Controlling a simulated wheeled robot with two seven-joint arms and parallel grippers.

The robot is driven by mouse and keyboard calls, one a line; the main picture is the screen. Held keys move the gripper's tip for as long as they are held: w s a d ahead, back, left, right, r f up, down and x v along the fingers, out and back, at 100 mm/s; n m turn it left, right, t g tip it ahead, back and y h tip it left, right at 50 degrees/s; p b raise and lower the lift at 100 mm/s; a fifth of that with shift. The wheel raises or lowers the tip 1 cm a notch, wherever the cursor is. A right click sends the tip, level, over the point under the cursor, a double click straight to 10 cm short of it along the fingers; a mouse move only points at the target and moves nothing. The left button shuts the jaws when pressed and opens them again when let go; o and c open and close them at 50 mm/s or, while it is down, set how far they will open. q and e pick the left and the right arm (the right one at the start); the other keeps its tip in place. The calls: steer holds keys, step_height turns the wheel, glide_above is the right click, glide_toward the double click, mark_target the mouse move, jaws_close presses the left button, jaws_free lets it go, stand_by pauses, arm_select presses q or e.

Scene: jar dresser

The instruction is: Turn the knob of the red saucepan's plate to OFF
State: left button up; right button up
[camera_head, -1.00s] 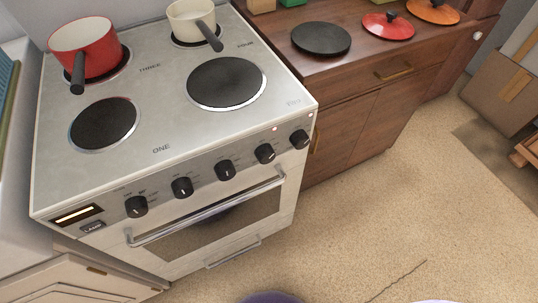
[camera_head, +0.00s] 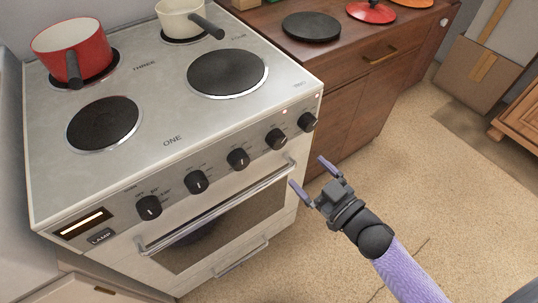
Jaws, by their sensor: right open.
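The red saucepan (camera_head: 70,45) stands on the back-left plate of the white stove, beside the label THREE. On the front panel is a row of several black knobs: the leftmost knob (camera_head: 148,207), the second knob (camera_head: 195,182), the middle knob (camera_head: 238,159), the fourth knob (camera_head: 276,139) and the rightmost knob (camera_head: 308,121). Their small labels are too blurred to read. My right gripper (camera_head: 308,171) is open and empty, in front of the stove's right side, below the two rightmost knobs and apart from them. My left gripper is out of view.
A cream saucepan (camera_head: 188,18) stands on the back-right plate. The oven handle (camera_head: 215,207) runs below the knobs. Small lights glow above the right knobs. A wooden dresser (camera_head: 345,95) with lids on top adjoins the stove. The floor (camera_head: 450,190) in front is clear.

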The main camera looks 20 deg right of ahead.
mark_target(281, 143)
steer(key=b+x, duration=0.2)
steer(key=x, duration=0.6)
steer(key=shift+w+f, duration=0.15)
steer(key=shift+w, duration=0.2)
steer(key=shift+w+a, duration=0.1)
steer(key=shift+w, duration=0.3)
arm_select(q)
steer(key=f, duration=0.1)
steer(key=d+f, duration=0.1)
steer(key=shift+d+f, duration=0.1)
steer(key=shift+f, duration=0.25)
